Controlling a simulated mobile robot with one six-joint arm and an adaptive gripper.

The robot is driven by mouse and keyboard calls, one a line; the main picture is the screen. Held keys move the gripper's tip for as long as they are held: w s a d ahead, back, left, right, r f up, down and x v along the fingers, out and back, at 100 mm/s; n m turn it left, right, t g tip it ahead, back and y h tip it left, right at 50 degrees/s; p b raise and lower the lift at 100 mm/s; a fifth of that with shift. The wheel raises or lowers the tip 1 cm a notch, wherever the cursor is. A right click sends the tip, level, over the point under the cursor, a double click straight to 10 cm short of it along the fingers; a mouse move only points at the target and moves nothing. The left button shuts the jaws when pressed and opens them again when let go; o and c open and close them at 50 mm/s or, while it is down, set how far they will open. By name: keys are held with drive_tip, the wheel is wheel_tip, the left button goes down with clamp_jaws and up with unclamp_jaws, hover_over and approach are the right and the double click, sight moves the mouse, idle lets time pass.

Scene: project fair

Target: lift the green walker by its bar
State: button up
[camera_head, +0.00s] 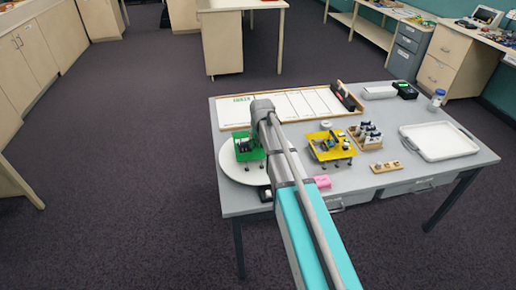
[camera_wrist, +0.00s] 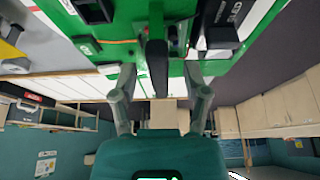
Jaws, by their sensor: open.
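The green walker (camera_head: 246,150) stands on a white round board at the left of the table, partly hidden by my arm. In the wrist view its green plate (camera_wrist: 115,20) fills the top, with dark parts mounted on it. Its dark bar (camera_wrist: 157,68) points toward me between my fingers. My gripper (camera_wrist: 160,78) is open, one finger on each side of the bar, with gaps visible on both sides. The fingertips lie close to the green plate; I cannot tell whether they touch it. In the head view my arm hides the fingers.
A yellow walker (camera_head: 327,147) stands right of my arm. Behind is a framed lane board (camera_head: 290,103). A wooden block rack (camera_head: 373,143), a white tray (camera_head: 440,141), a pink block (camera_head: 322,182) and a small wooden strip (camera_head: 386,167) share the table (camera_head: 350,185).

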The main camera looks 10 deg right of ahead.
idle(0.4)
clamp_jaws()
